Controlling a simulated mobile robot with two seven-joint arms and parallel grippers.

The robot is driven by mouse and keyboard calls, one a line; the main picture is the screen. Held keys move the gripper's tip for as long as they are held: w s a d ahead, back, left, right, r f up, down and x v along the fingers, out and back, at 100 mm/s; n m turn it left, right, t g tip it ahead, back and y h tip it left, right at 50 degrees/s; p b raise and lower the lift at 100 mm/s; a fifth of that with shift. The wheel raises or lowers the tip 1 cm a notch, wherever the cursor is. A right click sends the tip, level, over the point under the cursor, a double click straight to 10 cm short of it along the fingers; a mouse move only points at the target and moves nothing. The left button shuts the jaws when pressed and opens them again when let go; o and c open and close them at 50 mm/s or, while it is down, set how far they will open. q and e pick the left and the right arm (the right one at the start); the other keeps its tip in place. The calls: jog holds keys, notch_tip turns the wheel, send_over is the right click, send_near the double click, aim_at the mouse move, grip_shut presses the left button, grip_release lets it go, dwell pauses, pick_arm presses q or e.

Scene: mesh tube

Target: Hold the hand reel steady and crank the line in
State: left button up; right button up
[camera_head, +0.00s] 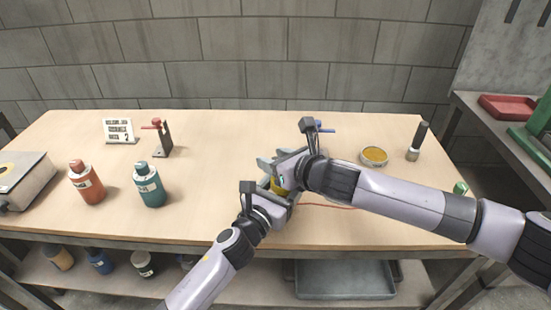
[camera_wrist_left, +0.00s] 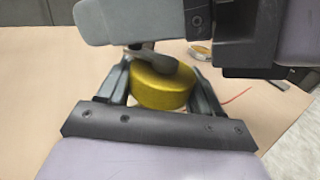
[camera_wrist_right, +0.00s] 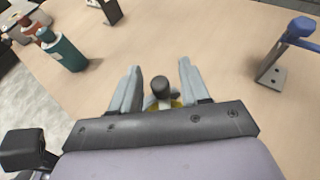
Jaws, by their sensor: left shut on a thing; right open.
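The hand reel is a yellow drum (camera_wrist_left: 160,88) with a dark crank on top, seen best in the left wrist view. My left gripper (camera_wrist_left: 160,90) is shut on the reel, one finger on each side of the drum. My right gripper (camera_wrist_right: 160,88) is open above the reel. A dark round crank knob (camera_wrist_right: 161,86) shows between its fingers, with a gap on each side. In the head view the reel (camera_head: 277,187) is mostly hidden by both grippers. A thin red line (camera_head: 325,206) runs right from the reel along the table.
A stand with a blue handle (camera_wrist_right: 285,50) is behind the right gripper. A red-handled stand (camera_head: 161,138), a small sign (camera_head: 119,130), an orange bottle (camera_head: 86,183) and a teal bottle (camera_head: 148,184) stand left. A yellow-filled round tin (camera_head: 374,156) and a dark-handled tool (camera_head: 417,141) are right.

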grip_shut()
jog(key=shift+m+t+h, duration=0.3)
jog(key=shift+m+h, duration=0.1)
jog(key=shift+w+d+m+t+h, duration=0.1)
jog(key=shift+d+m+t+h, duration=0.3)
jog(key=shift+m+h, duration=1.05)
jog(key=shift+w+d+m+t+h, duration=0.1)
jog(key=shift+d+m+t+h, duration=0.3)
jog(key=shift+m+h, duration=1.05)
jog(key=shift+w+d+m+t+h, duration=0.1)
jog(key=shift+d+m+t+h, duration=0.25)
jog(key=shift+m+h, duration=1.05)
jog(key=shift+h, duration=0.4)
grip_release()
